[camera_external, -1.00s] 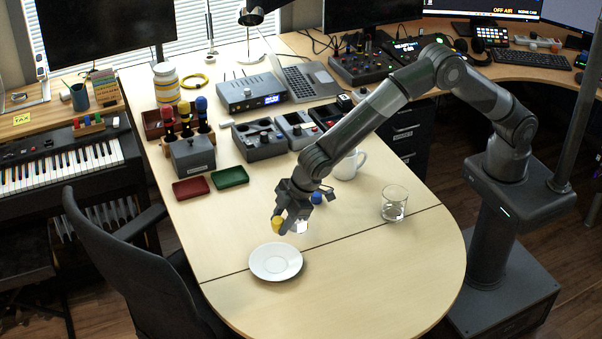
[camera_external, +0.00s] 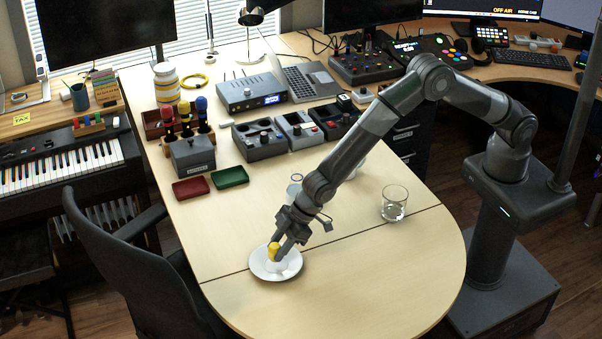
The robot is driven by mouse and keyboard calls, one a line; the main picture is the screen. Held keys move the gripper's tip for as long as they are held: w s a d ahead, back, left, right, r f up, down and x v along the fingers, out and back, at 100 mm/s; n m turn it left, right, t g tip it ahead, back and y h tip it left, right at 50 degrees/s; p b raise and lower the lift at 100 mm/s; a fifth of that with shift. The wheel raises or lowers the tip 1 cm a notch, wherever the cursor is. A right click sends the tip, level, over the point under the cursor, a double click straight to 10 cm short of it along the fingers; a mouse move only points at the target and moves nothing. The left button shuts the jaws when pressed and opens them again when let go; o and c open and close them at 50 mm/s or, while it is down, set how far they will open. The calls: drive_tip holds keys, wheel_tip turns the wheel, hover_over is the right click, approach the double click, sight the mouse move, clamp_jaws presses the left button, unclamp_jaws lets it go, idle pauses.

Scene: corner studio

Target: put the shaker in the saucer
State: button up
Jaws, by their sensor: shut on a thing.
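The shaker (camera_external: 274,248) has a yellow top and a pale body that is hard to tell from the white dish around it. My gripper (camera_external: 277,251) is shut on the shaker and holds it upright over the middle of the saucer. The white saucer (camera_external: 262,273) lies on the table near its front left edge. The shaker's bottom is close to the saucer; I cannot tell whether they touch.
A clear glass (camera_external: 394,204) stands on the table to the right. Red (camera_external: 190,189) and green (camera_external: 230,177) trays lie further back on the left. A white mug is mostly hidden behind my arm. The table's front right part is clear.

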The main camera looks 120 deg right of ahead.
drive_tip(key=shift+f, duration=1)
drive_tip(key=o, duration=1.1)
drive_tip(key=shift+f, duration=0.15)
drive_tip(key=shift+c, duration=0.2)
